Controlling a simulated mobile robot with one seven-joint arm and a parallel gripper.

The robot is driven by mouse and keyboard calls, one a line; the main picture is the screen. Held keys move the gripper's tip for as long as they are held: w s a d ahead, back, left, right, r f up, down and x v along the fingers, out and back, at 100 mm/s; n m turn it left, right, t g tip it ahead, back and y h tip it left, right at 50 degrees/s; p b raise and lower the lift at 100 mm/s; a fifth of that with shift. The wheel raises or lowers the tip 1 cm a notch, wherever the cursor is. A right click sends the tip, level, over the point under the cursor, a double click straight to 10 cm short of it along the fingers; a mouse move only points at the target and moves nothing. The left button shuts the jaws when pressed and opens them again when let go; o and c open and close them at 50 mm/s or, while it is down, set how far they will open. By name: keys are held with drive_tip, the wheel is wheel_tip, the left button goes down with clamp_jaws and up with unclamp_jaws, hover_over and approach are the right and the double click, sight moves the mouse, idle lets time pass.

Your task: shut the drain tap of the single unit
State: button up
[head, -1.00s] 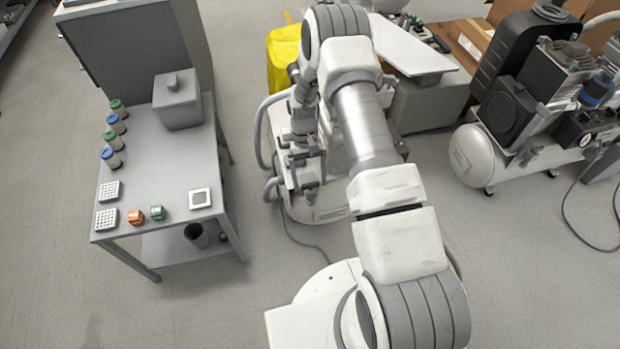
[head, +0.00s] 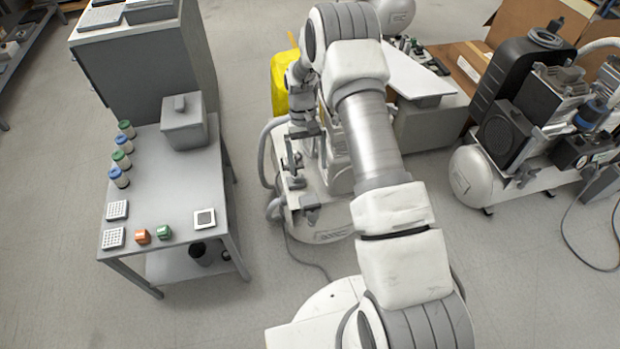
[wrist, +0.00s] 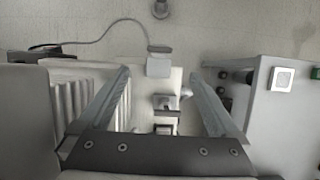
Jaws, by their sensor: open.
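The machine under my arm, with a white base (head: 330,228) and grey hoses at its left, appears to be the single unit. My gripper (wrist: 160,72) is open in the wrist view, its two fingers apart on either side of the unit's parts. A small grey bracket-like part (wrist: 166,102) shows between the fingers, nearer the palm; I cannot tell if it is the drain tap. Nothing is visibly held. In the head view my arm hides part of the unit, and the tap's handle position cannot be made out.
A grey bench (head: 165,190) with bottles, small blocks and a grey box (head: 184,122) stands to the left. A larger compressor on a white tank (head: 480,178) stands at right, its cable on the floor. A yellow object (head: 284,85) is behind. Floor lies between bench and unit.

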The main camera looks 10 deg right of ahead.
drive_tip(key=v, duration=0.4)
drive_tip(key=shift+r+p, duration=0.1)
drive_tip(key=shift+p, duration=0.2)
idle(0.3)
